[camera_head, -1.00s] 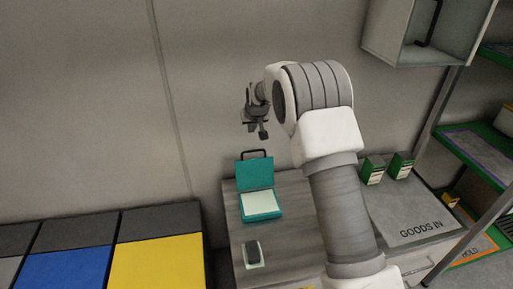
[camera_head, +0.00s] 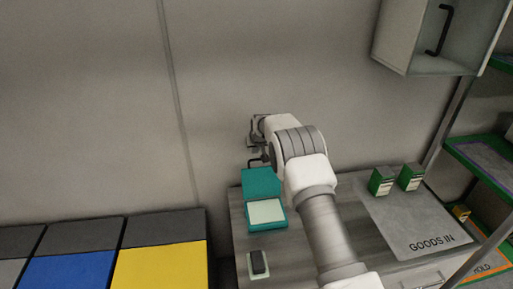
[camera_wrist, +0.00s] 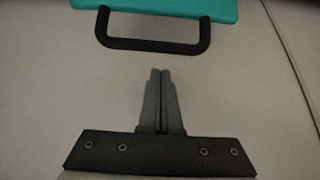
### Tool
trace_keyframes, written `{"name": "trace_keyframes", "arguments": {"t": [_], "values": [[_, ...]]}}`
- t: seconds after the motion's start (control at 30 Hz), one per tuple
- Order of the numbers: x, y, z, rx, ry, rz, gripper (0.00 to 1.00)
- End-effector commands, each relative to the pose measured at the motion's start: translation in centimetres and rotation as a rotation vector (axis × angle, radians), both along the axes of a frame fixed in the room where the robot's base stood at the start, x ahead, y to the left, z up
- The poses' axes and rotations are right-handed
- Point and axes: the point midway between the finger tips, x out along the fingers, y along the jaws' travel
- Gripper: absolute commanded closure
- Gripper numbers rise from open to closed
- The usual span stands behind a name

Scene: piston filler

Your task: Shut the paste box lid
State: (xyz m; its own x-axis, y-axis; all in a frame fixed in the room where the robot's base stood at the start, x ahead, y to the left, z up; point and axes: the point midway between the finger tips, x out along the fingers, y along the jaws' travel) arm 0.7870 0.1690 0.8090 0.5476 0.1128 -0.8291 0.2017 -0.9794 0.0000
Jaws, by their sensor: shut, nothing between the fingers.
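The paste box (camera_head: 284,219) is teal with a pale inside and sits on the grey counter. Its lid (camera_head: 261,183) stands open, raised at the back side toward the wall. The lid's black handle (camera_head: 257,162) is at the upper edge of the lid. In the wrist view the handle (camera_wrist: 150,45) and a strip of the teal lid (camera_wrist: 160,5) lie beyond my fingertips. My gripper (camera_wrist: 160,71) is shut and empty, with a visible gap between its tips and the handle. In the head view my gripper (camera_head: 252,142) is just above the handle, near the wall.
A small dark item on a pale pad (camera_head: 258,262) lies in front of the box. Two green boxes (camera_head: 382,181) stand on the grey GOODS IN mat (camera_head: 430,225) at right. A wall cabinet (camera_head: 420,35) hangs upper right. Blue and yellow bins (camera_head: 160,265) are at left.

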Motion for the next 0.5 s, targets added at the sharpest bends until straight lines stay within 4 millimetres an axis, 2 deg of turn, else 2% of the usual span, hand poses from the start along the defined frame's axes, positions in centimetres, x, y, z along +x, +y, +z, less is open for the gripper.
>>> {"name": "trace_keyframes", "arguments": {"t": [0.5], "values": [[-3.6, -0.7, 0.5, 0.001, 0.001, 0.0, 1.0]]}}
